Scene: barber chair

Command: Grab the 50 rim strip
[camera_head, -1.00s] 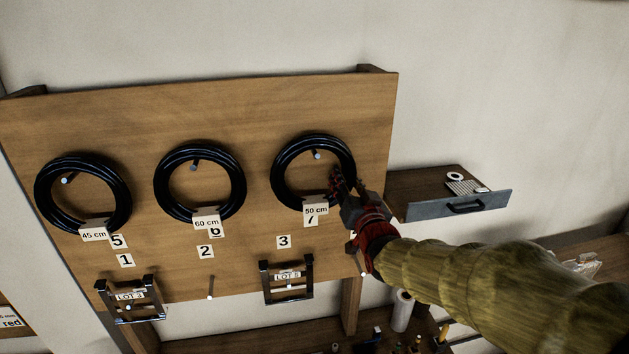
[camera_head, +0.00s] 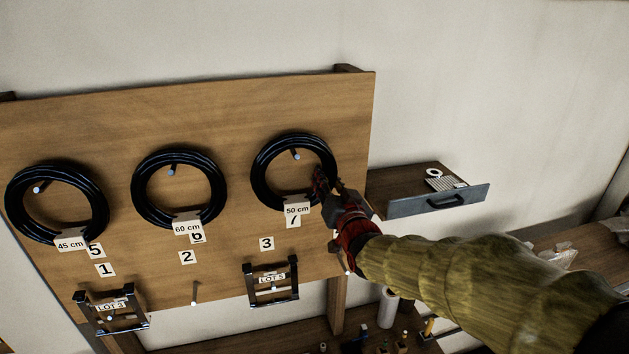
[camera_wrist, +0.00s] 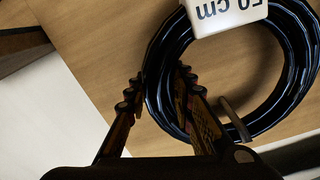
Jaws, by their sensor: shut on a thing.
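The 50 rim strip (camera_head: 262,190) is a black coiled ring with a white "50 cm" tag (camera_head: 297,209). It hangs on a peg (camera_head: 295,154) at the right of the wooden board. My gripper (camera_head: 322,184) is at the right side of this coil. In the wrist view the coil (camera_wrist: 290,90) passes between the fingers of my gripper (camera_wrist: 157,95), one finger on each side, and the jaws are shut on it. The tag shows upside down at the top there. The peg is inside the ring in the wrist view (camera_wrist: 236,121).
Two similar coils, 45 cm (camera_head: 20,180) and 60 cm (camera_head: 145,180), hang to the left on the board (camera_head: 230,110). Black LOT frames (camera_head: 271,283) hang below. A lower shelf holds a white roll (camera_head: 387,308).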

